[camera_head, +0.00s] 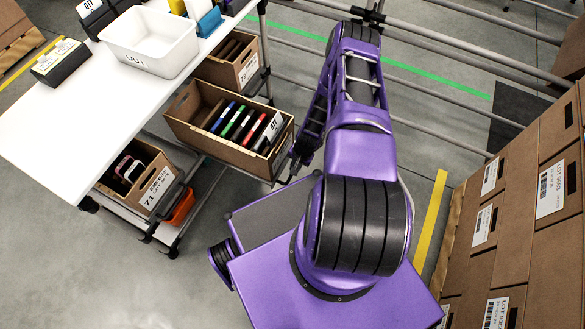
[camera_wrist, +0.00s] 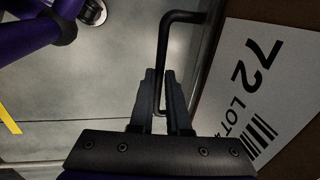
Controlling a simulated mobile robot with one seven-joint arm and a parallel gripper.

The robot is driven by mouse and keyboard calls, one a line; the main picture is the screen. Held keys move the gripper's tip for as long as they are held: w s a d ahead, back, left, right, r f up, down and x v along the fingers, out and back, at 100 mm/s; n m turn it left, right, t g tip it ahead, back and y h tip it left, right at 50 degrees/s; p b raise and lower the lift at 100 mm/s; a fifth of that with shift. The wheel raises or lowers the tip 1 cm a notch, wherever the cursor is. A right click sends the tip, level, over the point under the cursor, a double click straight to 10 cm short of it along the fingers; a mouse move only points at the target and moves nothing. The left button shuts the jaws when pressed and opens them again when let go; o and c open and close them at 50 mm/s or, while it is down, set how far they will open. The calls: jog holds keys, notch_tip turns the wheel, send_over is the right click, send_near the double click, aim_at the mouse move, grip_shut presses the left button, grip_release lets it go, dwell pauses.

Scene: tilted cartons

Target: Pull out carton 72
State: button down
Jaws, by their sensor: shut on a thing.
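Carton 72 (camera_head: 238,155) is an open brown cardboard carton holding several upright coloured folders. In the head view it juts out from under the white table, farther than the cartons on either side. Its white label (camera_wrist: 262,85) with a large 72 faces me at the right of the wrist view. A black bent bar handle (camera_wrist: 180,17) stands beside that label. My gripper (camera_wrist: 160,72) is shut on this handle, with a finger on each side of the bar. In the head view my arm covers most of the gripper.
Carton 71 (camera_head: 161,187) is on the lower left, with an orange bin (camera_head: 180,207) beside it. Another carton (camera_head: 248,70) sits behind carton 72. The white table (camera_head: 60,120) bears a white tub (camera_head: 150,62). Stacked cartons (camera_head: 553,255) stand at the right. Floor at bottom left is clear.

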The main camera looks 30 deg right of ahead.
dwell(0.3)
jog(key=c, duration=0.9)
grip_release()
jog(key=s+r+p, duration=0.1)
jog(key=r, duration=0.4)
jog(key=d+r+p, duration=0.1)
jog(key=r, duration=0.5)
jog(key=s+d+r+p, duration=0.1)
jog(key=r, duration=0.5)
jog(key=shift+s+r, duration=0.1)
jog(key=shift+s, duration=0.2)
